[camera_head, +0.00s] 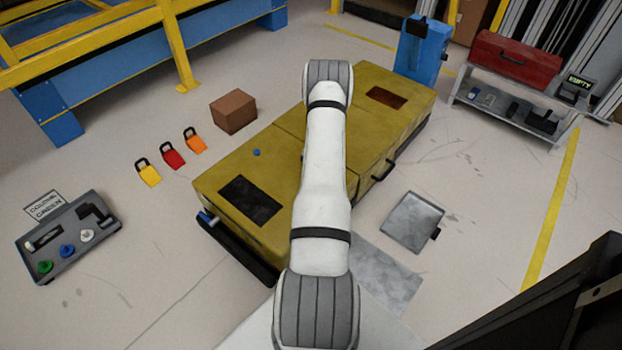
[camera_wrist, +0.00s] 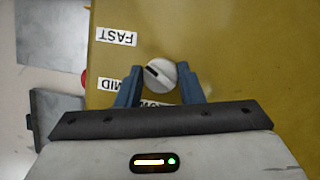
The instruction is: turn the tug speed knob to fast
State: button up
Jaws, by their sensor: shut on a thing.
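In the wrist view, a round pale grey knob (camera_wrist: 160,74) with a dark pointer mark sits on the yellow top of the tug (camera_head: 287,140). My gripper (camera_wrist: 161,69) is shut on it, with one blue finger at each side. The pointer mark lies left of the knob's centre, aimed left and slightly up, between the FAST label (camera_wrist: 116,37) and the MID label (camera_wrist: 104,82). The labels appear upside down. A third label, ending in "OW" (camera_wrist: 155,104), is mostly hidden by my gripper. In the head view, my arm hides the knob and the gripper.
A red edge (camera_wrist: 85,79) shows beside MID. A grey tray (camera_head: 412,221) lies on the floor right of the tug. A brown box (camera_head: 233,111) and several coloured padlocks stand left. A blue cabinet (camera_head: 422,50) and a shelf with a red toolbox (camera_head: 515,62) stand behind right.

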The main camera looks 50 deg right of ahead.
jog(key=shift+s+f, duration=0.1)
jog(key=shift+s, duration=0.25)
jog(key=o, duration=0.9)
jog(key=shift+w, duration=0.1)
jog(key=shift+o, duration=0.5)
jog(key=shift+w, duration=0.1)
jog(key=s+p+v, duration=0.1)
jog(key=p+v, duration=0.1)
jog(key=v, duration=0.6)
jog(key=shift+w, duration=0.4)
